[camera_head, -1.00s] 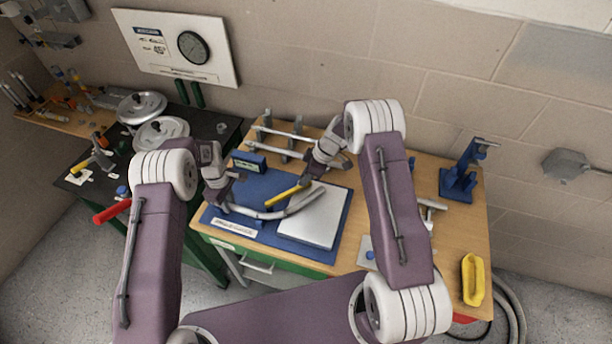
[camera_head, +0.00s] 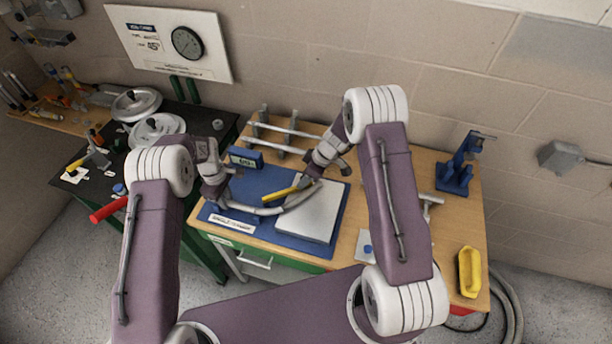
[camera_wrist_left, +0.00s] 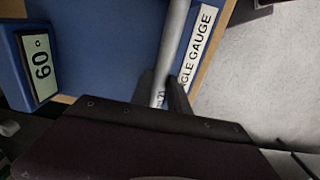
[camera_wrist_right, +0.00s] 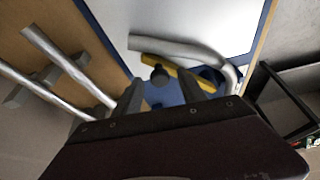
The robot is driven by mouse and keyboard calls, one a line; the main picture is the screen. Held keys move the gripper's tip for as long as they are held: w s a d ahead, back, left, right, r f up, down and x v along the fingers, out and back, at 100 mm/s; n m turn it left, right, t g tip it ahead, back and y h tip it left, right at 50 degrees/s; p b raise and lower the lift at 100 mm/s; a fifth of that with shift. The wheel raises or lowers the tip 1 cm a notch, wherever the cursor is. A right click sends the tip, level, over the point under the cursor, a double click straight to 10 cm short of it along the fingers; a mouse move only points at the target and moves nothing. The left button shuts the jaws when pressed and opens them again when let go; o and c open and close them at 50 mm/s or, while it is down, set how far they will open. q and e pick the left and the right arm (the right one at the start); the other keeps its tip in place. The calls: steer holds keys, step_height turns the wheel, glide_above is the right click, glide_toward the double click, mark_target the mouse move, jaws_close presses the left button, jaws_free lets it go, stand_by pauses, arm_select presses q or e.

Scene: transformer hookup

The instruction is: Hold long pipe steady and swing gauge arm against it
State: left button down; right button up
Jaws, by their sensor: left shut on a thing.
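The long bent grey pipe (camera_head: 262,211) lies over the blue gauge board (camera_head: 338,190) and its pale plate. My left gripper (camera_head: 219,203) is shut on its left, straight end; the left wrist view shows the pipe (camera_wrist_left: 176,40) between the fingers. The yellow gauge arm (camera_head: 280,192) lies just behind the pipe; in the right wrist view the yellow arm (camera_wrist_right: 187,80) is close to the bent pipe (camera_wrist_right: 175,48), contact unclear. My right gripper (camera_wrist_right: 160,92) is open, its fingers apart, with a black knob (camera_wrist_right: 159,75) showing between them. A blue display (camera_wrist_left: 41,66) reads 60°.
Straight pipes on a rack (camera_head: 285,130) stand behind the board. A blue stand (camera_head: 457,175) and a yellow tray (camera_head: 469,271) are on the right of the wooden bench. A dark bench with handwheels (camera_head: 157,131) stands to the left.

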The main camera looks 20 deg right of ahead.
steer(key=v, duration=1.2)
arm_select(q)
steer(key=c, duration=1.2)
jaws_free()
step_height(320, 180, up, 12)
steer(key=shift+r, duration=0.1)
